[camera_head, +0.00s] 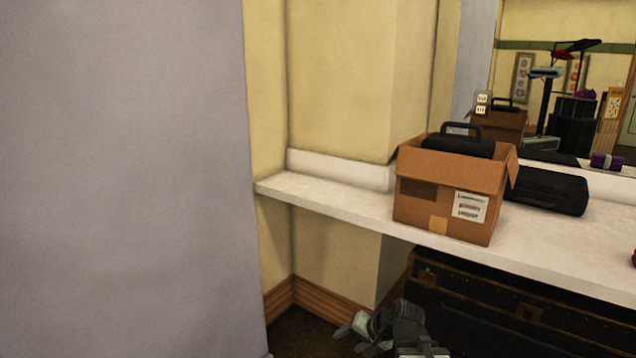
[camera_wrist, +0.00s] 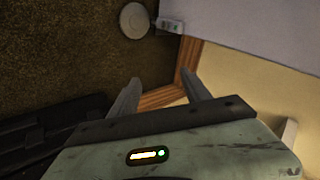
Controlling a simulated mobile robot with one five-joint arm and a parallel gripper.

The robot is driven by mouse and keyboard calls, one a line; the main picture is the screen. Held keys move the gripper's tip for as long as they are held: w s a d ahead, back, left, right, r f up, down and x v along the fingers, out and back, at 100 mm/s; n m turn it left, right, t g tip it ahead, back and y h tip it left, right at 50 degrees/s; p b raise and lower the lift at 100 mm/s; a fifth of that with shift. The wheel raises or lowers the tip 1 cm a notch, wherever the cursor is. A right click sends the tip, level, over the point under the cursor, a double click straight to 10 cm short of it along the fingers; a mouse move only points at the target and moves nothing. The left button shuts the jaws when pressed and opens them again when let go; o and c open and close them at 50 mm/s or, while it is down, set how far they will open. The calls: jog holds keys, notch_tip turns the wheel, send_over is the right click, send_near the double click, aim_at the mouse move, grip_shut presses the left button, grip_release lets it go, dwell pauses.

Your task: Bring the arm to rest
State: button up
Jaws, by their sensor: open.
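My gripper (camera_head: 357,326) is at the bottom of the head view, low in front of the counter and left of the dark trunk. In the wrist view my gripper (camera_wrist: 157,92) shows two grey fingers spread apart with nothing between them. Beyond the fingers are the brown floor, the wooden baseboard and the wall corner. My arm (camera_head: 400,325) reaches in from the bottom edge of the head view, partly cut off by the frame.
A white counter (camera_head: 330,202) carries an open cardboard box (camera_head: 440,205) with a black handled case (camera_head: 457,146) in it. A black case (camera_head: 545,190) lies beside the box. A dark trunk (camera_head: 480,300) stands underneath. A grey wall panel (camera_head: 125,180) fills the left.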

jog(key=s+d+f+n+g+h, duration=0.45)
jog(key=s+d, duration=0.35)
jog(key=s, duration=0.3)
notch_tip(320, 180, up, 38)
jog(key=p, duration=3.8)
jog(key=shift+w+a+g+h, duration=0.15)
jog(key=shift+a+g+h, duration=0.2)
jog(key=shift+g, duration=0.1)
jog(key=shift+m, duration=0.25)
